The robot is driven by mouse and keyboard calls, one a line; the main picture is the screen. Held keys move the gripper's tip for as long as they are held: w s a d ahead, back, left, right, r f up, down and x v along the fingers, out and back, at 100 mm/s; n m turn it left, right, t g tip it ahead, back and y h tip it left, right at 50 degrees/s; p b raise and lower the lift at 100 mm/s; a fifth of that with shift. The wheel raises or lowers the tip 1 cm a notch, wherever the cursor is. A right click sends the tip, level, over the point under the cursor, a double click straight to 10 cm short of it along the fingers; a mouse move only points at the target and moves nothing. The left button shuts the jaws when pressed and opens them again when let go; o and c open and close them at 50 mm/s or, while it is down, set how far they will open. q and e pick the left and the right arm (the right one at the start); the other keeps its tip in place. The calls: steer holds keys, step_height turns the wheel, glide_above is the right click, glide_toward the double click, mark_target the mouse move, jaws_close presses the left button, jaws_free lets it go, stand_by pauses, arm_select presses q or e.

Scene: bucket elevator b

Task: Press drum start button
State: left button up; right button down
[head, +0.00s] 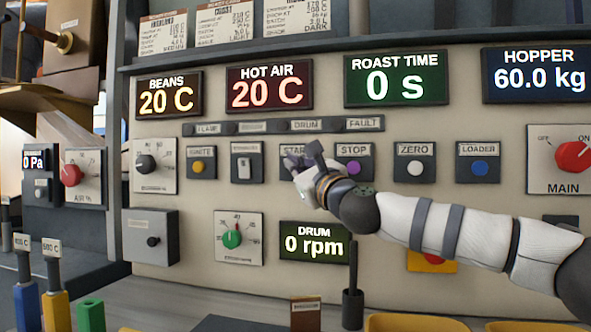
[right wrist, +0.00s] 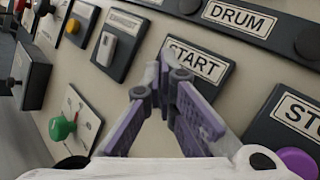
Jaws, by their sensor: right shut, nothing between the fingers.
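The START plate (head: 290,151) is on the control panel, under the DRUM label (head: 306,125). The DRUM display (head: 313,241) reads 0 rpm. My right gripper (head: 312,152) is in front of the START plate and covers most of it. In the right wrist view, the purple fingers of my right gripper (right wrist: 168,68) meet at their tips, with nothing between them. They overlap the lower left part of the START plate (right wrist: 205,66). The button itself is hidden behind them. I cannot tell whether the fingertips touch it. My left gripper is not in view.
The STOP plate with a purple button (head: 354,167) is just right of my gripper. A green knob (head: 232,239) is below.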

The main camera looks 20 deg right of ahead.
steer(key=shift+w+d, duration=0.15)
steer(key=shift+w, duration=0.05)
steer(key=shift+s, duration=0.1)
stand_by(0.4)
steer(key=shift+s+a, duration=0.45)
steer(key=shift+s, duration=0.2)
steer(key=s+a, duration=0.1)
steer(key=s, duration=0.1)
steer(key=s+a+p, duration=0.1)
steer(key=s+a, duration=0.1)
stand_by(0.3)
steer(key=shift+d, duration=0.1)
stand_by(0.5)
